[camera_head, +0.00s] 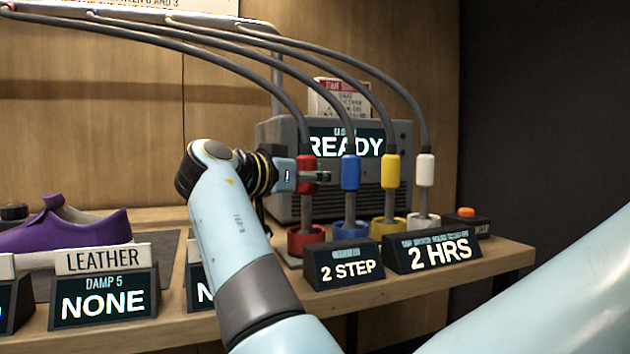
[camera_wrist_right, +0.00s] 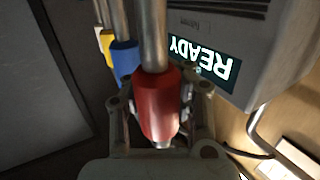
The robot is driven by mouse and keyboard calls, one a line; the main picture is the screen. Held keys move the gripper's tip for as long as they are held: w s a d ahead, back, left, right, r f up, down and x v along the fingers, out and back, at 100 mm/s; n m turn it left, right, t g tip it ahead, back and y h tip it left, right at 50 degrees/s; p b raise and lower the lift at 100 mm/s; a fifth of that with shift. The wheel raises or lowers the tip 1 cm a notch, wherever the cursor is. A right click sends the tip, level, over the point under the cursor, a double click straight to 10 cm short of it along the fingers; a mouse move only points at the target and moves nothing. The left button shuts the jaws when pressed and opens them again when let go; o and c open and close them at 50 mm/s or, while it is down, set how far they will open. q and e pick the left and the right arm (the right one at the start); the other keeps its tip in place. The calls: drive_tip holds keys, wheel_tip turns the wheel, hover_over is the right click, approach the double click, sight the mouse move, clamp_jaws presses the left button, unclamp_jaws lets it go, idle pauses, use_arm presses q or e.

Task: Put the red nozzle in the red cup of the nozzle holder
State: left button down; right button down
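The red nozzle (camera_head: 306,167) hangs upright on its grey hose, its metal tube pointing down to the red cup (camera_head: 306,238) of the holder. The tube's lower end looks to be at or inside the cup; the rim hides its tip. My right gripper (camera_head: 318,177) reaches in from the left at the height of the nozzle's red body. In the right wrist view the red nozzle (camera_wrist_right: 160,103) sits between the two fingers, and the gripper (camera_wrist_right: 160,115) looks closed around it. My left gripper is not in view.
Blue (camera_head: 350,173), yellow (camera_head: 390,171) and white (camera_head: 425,170) nozzles stand in their own cups to the right. Signs "2 STEP" (camera_head: 344,270) and "2 HRS" (camera_head: 440,254) stand in front. A grey machine (camera_head: 285,135) is behind.

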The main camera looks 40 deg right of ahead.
drive_tip(key=c, duration=2)
unclamp_jaws()
drive_tip(key=o, duration=0.8)
